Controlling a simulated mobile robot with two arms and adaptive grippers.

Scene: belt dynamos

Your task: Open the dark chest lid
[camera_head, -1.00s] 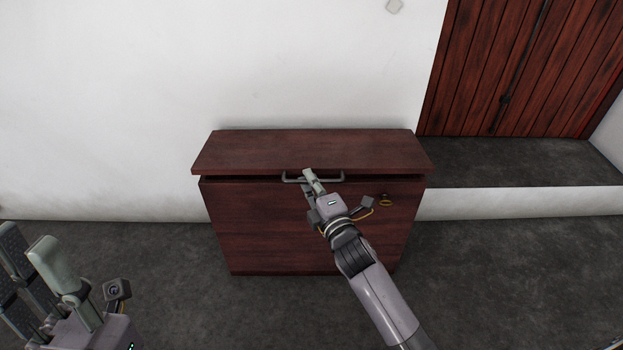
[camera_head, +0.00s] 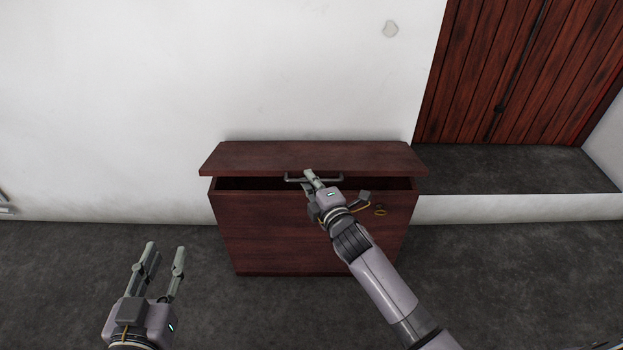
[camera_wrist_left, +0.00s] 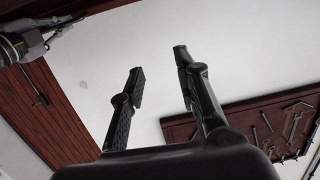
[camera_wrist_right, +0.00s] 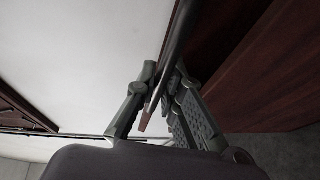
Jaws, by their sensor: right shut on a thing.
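The dark red-brown wooden chest (camera_head: 300,240) stands against the white wall. Its lid (camera_head: 310,157) is tilted up a little at the front, and a dark gap shows between lid and chest body. A grey bar handle (camera_head: 293,180) is on the lid's front edge. My right gripper (camera_head: 309,177) is shut on the handle; the right wrist view shows the bar (camera_wrist_right: 177,45) between its fingers. My left gripper (camera_head: 164,252) is open and empty, in front of the chest to the left. The chest's inside is hidden in shadow.
A raised grey ledge (camera_head: 510,168) and a red plank door (camera_head: 530,70) are to the right. A tool board (camera_wrist_left: 255,120) shows in the left wrist view. Floor left of the chest is clear.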

